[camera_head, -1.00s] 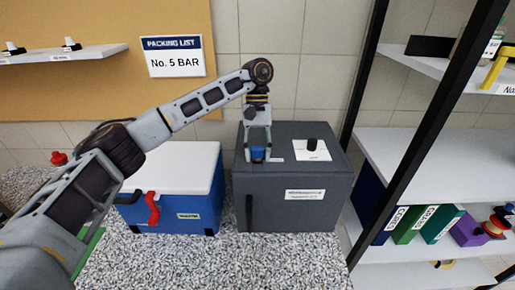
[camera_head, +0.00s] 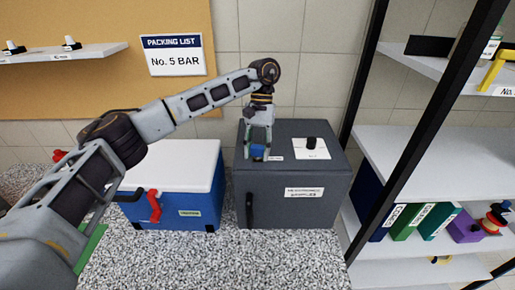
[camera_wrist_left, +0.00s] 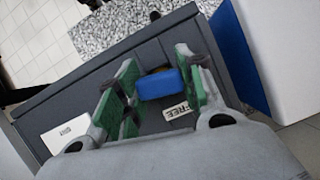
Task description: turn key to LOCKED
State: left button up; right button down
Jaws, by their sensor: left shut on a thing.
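The blue key (camera_head: 257,151) stands on top of the dark grey box (camera_head: 290,208), near its left side. In the left wrist view the key (camera_wrist_left: 160,84) is a blue block between green finger pads. My left gripper (camera_head: 258,155) points down from above and is shut on the key. A white label (camera_wrist_left: 180,110) reading "FREE" lies beside the key in the wrist view, partly hidden by a finger. No LOCKED mark is readable. My right gripper is not in view.
A blue cooler (camera_head: 200,205) with a white lid stands left of the box. A black-framed shelf (camera_head: 420,160) is at right. Speckled counter (camera_head: 290,258) is clear in front.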

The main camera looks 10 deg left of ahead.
pick_arm(q)
jog(key=shift+m, duration=0.5)
jog(key=o, duration=1.1)
jog(key=shift+w+r, duration=0.1)
jog(key=shift+r, duration=0.05)
jog(key=shift+v, duration=5.8)
jog(key=shift+d, duration=0.2)
